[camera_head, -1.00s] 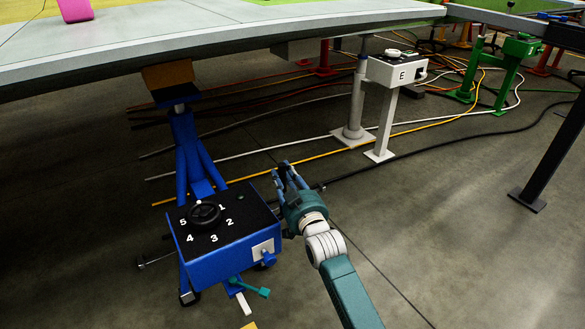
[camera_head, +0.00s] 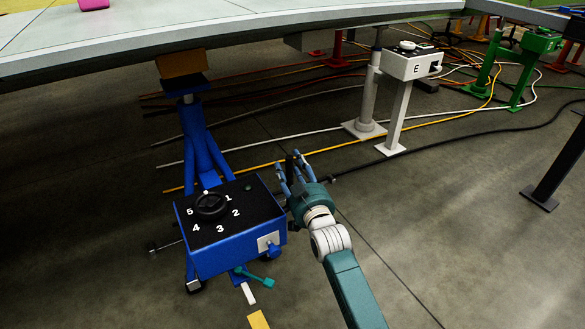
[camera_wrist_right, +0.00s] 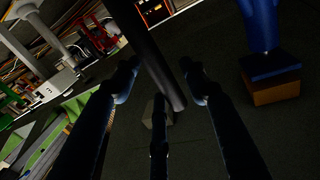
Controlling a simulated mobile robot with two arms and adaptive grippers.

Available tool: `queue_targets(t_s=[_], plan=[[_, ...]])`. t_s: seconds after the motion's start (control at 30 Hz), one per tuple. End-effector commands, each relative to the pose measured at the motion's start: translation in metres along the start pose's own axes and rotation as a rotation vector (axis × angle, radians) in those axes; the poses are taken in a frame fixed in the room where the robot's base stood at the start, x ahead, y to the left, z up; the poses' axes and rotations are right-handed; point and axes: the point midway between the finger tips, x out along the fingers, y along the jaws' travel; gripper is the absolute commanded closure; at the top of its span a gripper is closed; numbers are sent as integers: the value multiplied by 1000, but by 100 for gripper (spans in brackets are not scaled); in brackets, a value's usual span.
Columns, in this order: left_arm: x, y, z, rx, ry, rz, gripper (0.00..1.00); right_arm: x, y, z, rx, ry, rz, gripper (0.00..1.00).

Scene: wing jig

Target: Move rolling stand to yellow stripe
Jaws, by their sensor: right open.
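The blue rolling stand (camera_head: 205,150) stands under the wing's edge at the left in the head view. Its blue box (camera_head: 235,248) has a black top with a dial and the numbers 1 to 5. A yellow stripe (camera_head: 258,320) shows at the bottom edge, in front of the stand. My right gripper (camera_head: 292,167) is just right of the box, fingers pointing away. In the right wrist view, the fingers (camera_wrist_right: 158,75) are spread open with a dark bar (camera_wrist_right: 155,45) between them. I cannot tell whether they touch it. My left gripper is not in view.
The grey wing surface (camera_head: 230,42) overhangs the stand. A white stand marked E (camera_head: 412,66) and a green stand (camera_head: 490,65) are at the right. Several cables cross the floor behind the gripper. The grey floor (camera_head: 440,240) at front right is clear.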

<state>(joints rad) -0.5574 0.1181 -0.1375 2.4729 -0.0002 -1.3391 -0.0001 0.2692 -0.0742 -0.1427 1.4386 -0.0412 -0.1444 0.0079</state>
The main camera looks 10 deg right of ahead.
Motion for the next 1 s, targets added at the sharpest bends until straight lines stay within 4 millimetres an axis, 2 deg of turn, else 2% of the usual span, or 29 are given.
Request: queue_targets(t_s=[0.17,0.5,0.7,0.83,1.0], plan=[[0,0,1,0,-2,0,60,-10,0,1,0,-1,0,56],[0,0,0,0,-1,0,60,-80,0,2,0,-3,0,56],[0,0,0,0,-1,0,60,-110,0,1,0,-1,0,56],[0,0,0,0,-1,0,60,-119,0,0,0,0,0,56],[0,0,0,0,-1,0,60,-120,0,0,0,0,0,56]])
